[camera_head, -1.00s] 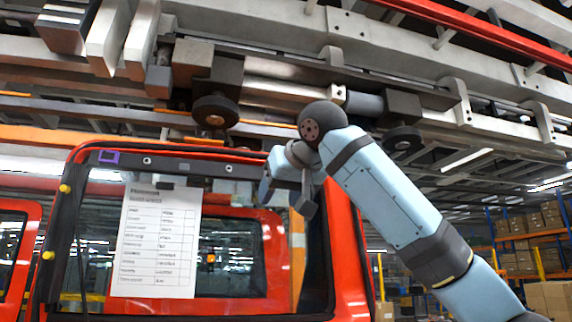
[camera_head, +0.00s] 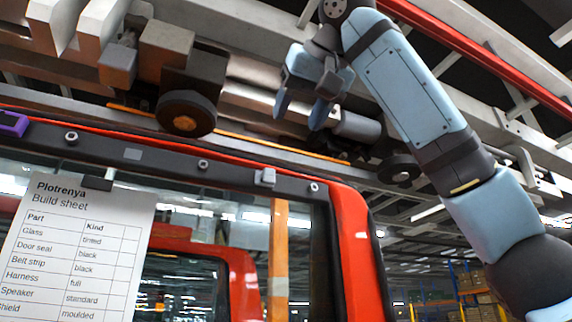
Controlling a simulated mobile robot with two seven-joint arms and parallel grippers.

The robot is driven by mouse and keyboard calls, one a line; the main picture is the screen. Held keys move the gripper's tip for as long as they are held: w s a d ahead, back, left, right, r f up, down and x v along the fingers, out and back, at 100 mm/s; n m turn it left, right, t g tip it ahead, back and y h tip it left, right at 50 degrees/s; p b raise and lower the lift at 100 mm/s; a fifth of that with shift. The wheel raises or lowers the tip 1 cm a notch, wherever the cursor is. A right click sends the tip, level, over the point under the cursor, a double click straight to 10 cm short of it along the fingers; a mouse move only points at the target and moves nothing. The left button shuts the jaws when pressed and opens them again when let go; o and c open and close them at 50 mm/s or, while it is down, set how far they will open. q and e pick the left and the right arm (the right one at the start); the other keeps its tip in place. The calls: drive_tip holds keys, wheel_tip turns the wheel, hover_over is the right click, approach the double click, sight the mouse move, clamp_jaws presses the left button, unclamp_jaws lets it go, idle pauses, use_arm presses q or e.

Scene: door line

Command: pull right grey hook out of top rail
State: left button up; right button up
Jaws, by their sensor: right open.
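The black top rail (camera_head: 165,158) runs across the top of the red door (camera_head: 353,245), sloping down to the right. A small grey hook (camera_head: 265,178) sits in the right part of the rail, its visible part standing slightly out from the face. A flat grey patch (camera_head: 132,154) shows further left on the rail; I cannot tell whether it is a hook. My right gripper (camera_head: 301,112) is open and empty, with its fingers pointing down. In the picture it is above and slightly right of the hook, clearly apart from it. My left gripper is out of view.
A white build sheet (camera_head: 75,250) hangs at the left below the rail. A purple piece (camera_head: 13,123) is at the rail's left end. Overhead conveyor beams with a dark roller (camera_head: 187,113) run close above the rail, behind my right gripper. Shelving stands at the lower right.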

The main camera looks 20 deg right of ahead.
sight(271, 175)
drive_tip(key=p+x, duration=0.3)
drive_tip(key=x, duration=0.8)
drive_tip(key=shift+p, duration=0.3)
drive_tip(key=shift+w+f, duration=0.25)
drive_tip(key=shift+w, duration=0.2)
drive_tip(key=shift+w+f, duration=0.15)
drive_tip(key=shift+w, duration=0.15)
drive_tip(key=shift+s, duration=0.15)
drive_tip(key=c, duration=0.7)
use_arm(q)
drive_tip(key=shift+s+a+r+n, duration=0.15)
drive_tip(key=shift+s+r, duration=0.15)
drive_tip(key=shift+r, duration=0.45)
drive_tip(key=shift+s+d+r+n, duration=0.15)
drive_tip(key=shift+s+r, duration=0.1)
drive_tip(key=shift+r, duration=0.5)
use_arm(e)
clamp_jaws()
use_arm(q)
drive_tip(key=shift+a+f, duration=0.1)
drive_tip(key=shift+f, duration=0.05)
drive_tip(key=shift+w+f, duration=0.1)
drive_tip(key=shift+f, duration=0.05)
use_arm(e)
drive_tip(key=shift+a, duration=0.1)
